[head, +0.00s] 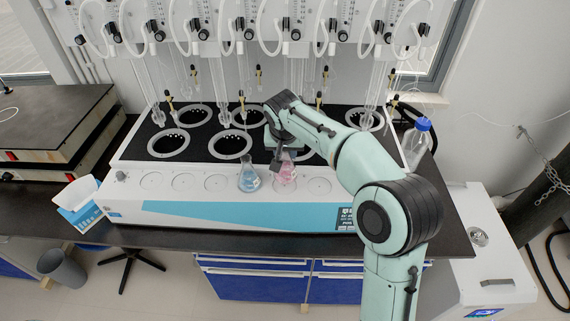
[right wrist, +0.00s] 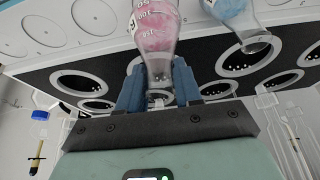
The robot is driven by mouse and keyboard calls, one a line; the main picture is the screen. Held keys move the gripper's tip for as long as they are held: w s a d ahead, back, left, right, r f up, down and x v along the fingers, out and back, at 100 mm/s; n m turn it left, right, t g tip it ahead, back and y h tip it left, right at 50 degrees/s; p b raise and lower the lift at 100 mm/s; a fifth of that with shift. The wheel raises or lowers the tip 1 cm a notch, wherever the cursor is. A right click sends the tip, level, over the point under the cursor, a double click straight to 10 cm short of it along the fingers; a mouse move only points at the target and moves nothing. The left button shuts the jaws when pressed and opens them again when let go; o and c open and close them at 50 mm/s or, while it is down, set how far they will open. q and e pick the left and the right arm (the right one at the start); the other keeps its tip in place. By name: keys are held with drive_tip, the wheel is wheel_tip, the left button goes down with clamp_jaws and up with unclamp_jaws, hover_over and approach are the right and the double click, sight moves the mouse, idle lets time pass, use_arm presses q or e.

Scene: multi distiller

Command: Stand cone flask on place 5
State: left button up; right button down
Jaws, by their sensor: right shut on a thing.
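The cone flask with pink liquid (head: 287,174) stands upright at the fifth circle from the left in the front row of the white distiller unit. It also shows in the right wrist view (right wrist: 157,35), its neck between my fingers. My right gripper (head: 284,156) is shut on that neck from behind and above; in the right wrist view its blue fingers (right wrist: 158,88) flank the neck. Whether the base touches the circle, I cannot tell. A cone flask with blue liquid (head: 249,177) stands just left of it. My left gripper is out of view.
Empty circles (head: 217,183) lie to the left and one (head: 319,185) to the right. Black heater wells (head: 230,145) and hanging glass tubes with yellow-tipped parts stand behind. A blue-capped bottle (head: 416,145) stands at the right, a blue-white box (head: 80,205) at the left.

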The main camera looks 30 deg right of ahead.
sight(285, 163)
drive_tip(key=f, duration=0.4)
drive_tip(key=shift+w, duration=0.25)
drive_tip(key=shift+s+f+b, duration=0.1)
drive_tip(key=shift+f+b, duration=0.2)
drive_tip(key=shift+f, duration=0.05)
drive_tip(key=c, duration=0.8)
unclamp_jaws()
drive_tip(key=shift+f, duration=0.1)
drive_tip(key=shift+o, duration=0.2)
drive_tip(key=v, duration=1.2)
